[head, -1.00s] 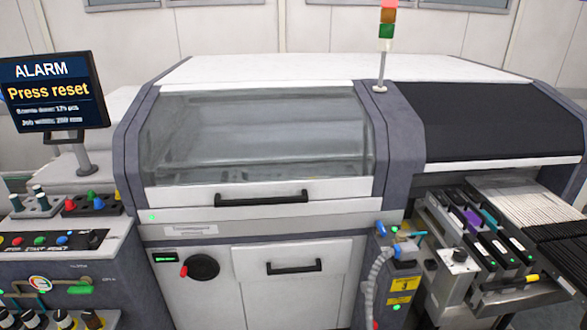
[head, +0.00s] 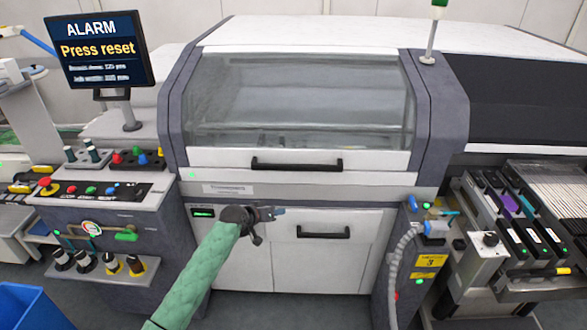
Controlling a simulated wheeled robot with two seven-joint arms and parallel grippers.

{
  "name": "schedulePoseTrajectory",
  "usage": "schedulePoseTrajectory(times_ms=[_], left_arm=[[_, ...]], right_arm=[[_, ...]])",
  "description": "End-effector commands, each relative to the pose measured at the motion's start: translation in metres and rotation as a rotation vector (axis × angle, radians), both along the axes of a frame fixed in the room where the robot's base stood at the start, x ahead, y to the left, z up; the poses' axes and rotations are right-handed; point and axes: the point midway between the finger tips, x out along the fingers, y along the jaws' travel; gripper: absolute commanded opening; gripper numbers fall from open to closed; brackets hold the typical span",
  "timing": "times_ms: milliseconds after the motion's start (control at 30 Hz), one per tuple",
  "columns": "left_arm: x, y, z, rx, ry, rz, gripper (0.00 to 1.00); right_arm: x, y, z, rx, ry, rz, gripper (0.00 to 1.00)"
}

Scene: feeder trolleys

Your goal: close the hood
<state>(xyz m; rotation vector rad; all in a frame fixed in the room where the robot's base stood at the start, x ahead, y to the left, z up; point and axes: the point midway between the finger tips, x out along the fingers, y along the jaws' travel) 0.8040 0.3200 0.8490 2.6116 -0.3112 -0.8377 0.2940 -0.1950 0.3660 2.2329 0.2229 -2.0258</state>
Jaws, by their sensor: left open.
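The hood (head: 300,95) is a clear window in a white and grey frame on the front of the machine. It is down, with its lower white bar resting against the white front strip below. Its black handle (head: 297,164) runs across the lower bar. My left gripper (head: 280,212) is open and empty, at the end of a green-sleeved arm. In the picture it is below the hood handle, in front of the lower cabinet doors, and apart from the handle. My right gripper is not in view.
A monitor (head: 103,50) reading "ALARM Press reset" stands at the left above a button panel (head: 100,190). A lower door handle (head: 323,232) is right of my gripper. A feeder trolley (head: 510,230) stands at the right, and a blue bin (head: 32,308) at the lower left.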

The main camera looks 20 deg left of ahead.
Motion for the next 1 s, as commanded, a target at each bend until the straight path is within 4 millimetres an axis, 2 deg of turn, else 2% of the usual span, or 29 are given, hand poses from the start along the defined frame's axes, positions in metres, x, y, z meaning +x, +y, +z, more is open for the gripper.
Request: schedulePoseTrajectory(times_ms=[33, 100, 300, 400, 500, 600, 833, 1000], left_arm=[[0.007, 0.001, 0.027, -0.099, -0.031, 0.012, 0.45], [0.01, -0.002, 0.053, -0.257, -0.053, 0.029, 0.45], [0.009, -0.014, 0.109, -0.698, -0.063, 0.076, 0.45], [0.009, -0.017, 0.127, -0.878, -0.047, 0.098, 0.45], [0.01, -0.017, 0.137, -1.023, -0.026, 0.126, 0.45], [0.012, -0.014, 0.141, -1.095, -0.014, 0.151, 0.45], [0.016, -0.015, 0.143, -1.146, 0.009, 0.172, 0.45], [0.031, -0.024, 0.144, -1.146, 0.009, 0.172, 0.45]], right_arm=[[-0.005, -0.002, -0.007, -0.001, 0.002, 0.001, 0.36], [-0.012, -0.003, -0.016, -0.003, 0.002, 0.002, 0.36], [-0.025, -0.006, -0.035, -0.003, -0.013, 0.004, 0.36], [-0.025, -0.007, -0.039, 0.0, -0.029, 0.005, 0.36], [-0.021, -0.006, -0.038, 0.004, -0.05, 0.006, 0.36], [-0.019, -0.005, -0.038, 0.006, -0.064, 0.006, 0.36], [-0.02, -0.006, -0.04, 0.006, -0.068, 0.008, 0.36], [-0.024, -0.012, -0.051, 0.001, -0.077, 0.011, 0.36]])
